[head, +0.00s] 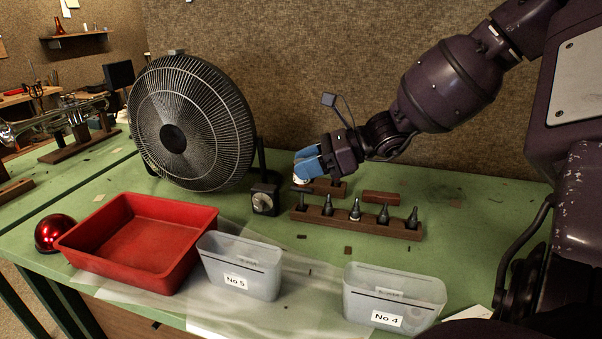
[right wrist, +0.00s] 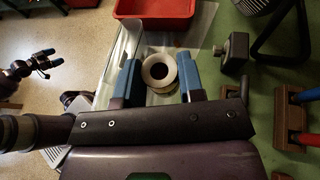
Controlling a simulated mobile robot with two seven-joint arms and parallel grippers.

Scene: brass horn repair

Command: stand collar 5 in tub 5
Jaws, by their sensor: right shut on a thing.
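My right gripper (head: 306,164) has blue fingers and is above the bench, behind the dark wooden rack and right of the fan. It is shut on a pale ring-shaped collar (right wrist: 147,70), seen end-on between the fingers in the right wrist view; only a sliver shows under the fingertips in the head view. No number on it can be read. Tub 5 (head: 239,281), a translucent tub labelled "No 5", stands at the front of the bench, left of and nearer than the gripper. My left gripper (right wrist: 44,64) shows small in the right wrist view, its blue tips apart and empty.
A red tray (head: 135,273) stands left of tub 5, and a tub labelled "No 4" (head: 360,305) to its right. A large fan (head: 225,125) stands behind. The rack (head: 340,222) holds several dark tapered pieces. A red dome (head: 53,233) sits far left.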

